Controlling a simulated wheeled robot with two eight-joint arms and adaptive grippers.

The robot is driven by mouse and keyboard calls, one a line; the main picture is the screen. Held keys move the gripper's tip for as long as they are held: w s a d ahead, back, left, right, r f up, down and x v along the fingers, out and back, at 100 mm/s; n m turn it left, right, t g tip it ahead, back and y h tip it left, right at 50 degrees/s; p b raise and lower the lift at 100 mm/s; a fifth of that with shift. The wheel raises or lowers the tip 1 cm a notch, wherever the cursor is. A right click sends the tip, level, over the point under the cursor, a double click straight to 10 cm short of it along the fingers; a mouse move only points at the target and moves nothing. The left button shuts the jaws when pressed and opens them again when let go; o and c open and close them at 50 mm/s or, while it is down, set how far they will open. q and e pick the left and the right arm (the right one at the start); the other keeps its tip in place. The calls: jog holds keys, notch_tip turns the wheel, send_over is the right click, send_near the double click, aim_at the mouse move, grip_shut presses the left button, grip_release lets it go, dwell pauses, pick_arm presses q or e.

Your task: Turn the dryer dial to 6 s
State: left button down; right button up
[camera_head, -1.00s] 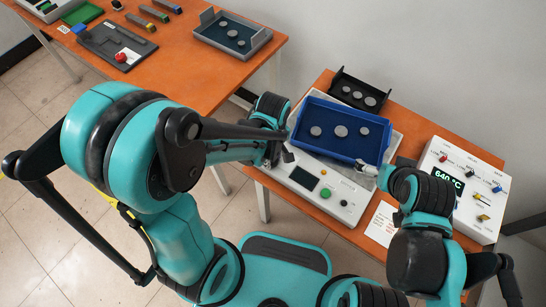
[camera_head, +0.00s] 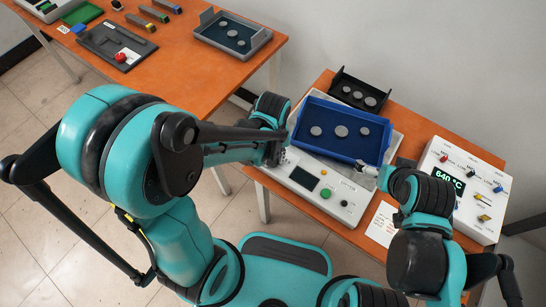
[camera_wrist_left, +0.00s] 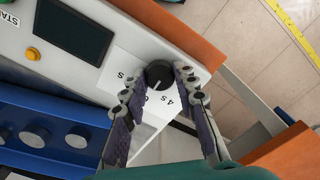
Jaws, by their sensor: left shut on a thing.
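The dryer (camera_head: 305,196) is a white box with a dark screen, a green button and a yellow button. Its black round dial (camera_wrist_left: 158,74) is at the panel's end in the left wrist view. A pale pointer line shows on the dial, and a white label with "4 S" and partly hidden marks lies around it. My left gripper (camera_wrist_left: 157,80) is shut on the dial, one fingertip on each side. In the head view my left gripper (camera_head: 278,158) is over the dryer's left end and hides the dial. My right gripper (camera_head: 369,168) is beside the blue tray's front-right corner; its fingers are too small to read.
A blue tray (camera_head: 308,146) with several grey discs sits on the dryer. A black rack (camera_head: 345,79) stands behind it. A white control box (camera_head: 481,222) reading 640 °C is at right. Another orange table (camera_head: 182,68) with trays and tools stands at upper left.

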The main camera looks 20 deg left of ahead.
dwell(0.3)
pick_arm(q)
jog(key=c, duration=1.2)
grip_release()
notch_tip(320, 180, up, 12)
jog(key=shift+s+a+r+m+t, duration=0.55)
jog(key=shift+a+m+t, duration=0.3)
jog(key=shift+a+t, duration=0.3)
jog(key=shift+s+a+r+m+t, duration=0.3)
jog(key=shift+s+a+m+t, duration=0.3)
jog(key=shift+a+m+t, duration=0.5)
jog(key=shift+s+a+r+m+t, duration=0.55)
jog(key=shift+a+t, duration=0.45)
jog(key=shift+t, duration=0.35)
